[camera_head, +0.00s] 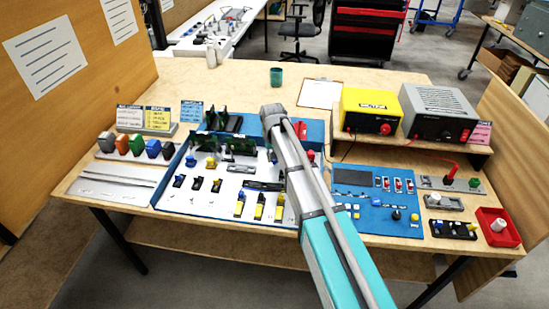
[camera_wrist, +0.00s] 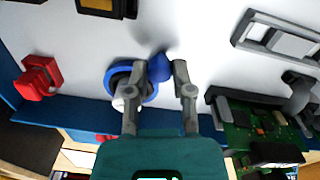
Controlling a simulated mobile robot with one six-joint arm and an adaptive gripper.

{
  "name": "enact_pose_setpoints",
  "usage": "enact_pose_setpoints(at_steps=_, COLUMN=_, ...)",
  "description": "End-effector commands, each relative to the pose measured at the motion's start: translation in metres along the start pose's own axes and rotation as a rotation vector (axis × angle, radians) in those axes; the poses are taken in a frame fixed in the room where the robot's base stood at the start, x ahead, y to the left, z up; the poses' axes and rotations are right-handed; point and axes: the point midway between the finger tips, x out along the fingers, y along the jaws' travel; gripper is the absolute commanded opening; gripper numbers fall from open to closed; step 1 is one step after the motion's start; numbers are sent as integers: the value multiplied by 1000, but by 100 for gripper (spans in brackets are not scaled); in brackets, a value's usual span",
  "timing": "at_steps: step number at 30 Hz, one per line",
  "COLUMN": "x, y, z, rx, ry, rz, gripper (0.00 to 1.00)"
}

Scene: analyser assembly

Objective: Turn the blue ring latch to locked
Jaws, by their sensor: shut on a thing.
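The blue ring latch (camera_wrist: 152,97) is in the wrist view, on the white panel (camera_wrist: 205,28) near its blue edge. It is a blue ring around a pale centre, with a rounded blue tab (camera_wrist: 160,68) sticking out on its right side. My gripper (camera_wrist: 161,72) has one finger on each side of this tab and is shut on it. The left finger covers part of the ring. Whether the latch is locked cannot be read here. In the head view my arm hides the latch and the fingertips.
In the wrist view a red knob (camera_wrist: 38,78) is left of the latch and a green circuit board (camera_wrist: 255,125) is close on the right. A grey frame (camera_wrist: 280,40) lies upper right. In the head view a yellow unit (camera_head: 372,110) stands right of my arm.

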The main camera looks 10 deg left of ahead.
Motion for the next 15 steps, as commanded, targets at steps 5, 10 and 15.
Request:
enact_pose_setpoints(at_steps=5, x=0, y=-1, z=0, rx=-1, ry=0, rz=-2, gripper=32)
enact_pose_setpoints(at_steps=10, x=0, y=-1, z=0, rx=-1, ry=1, rz=-2, gripper=64)
enact_pose_setpoints(at_steps=15, x=0, y=0, z=0, rx=-2, ry=1, rz=-1, gripper=65)
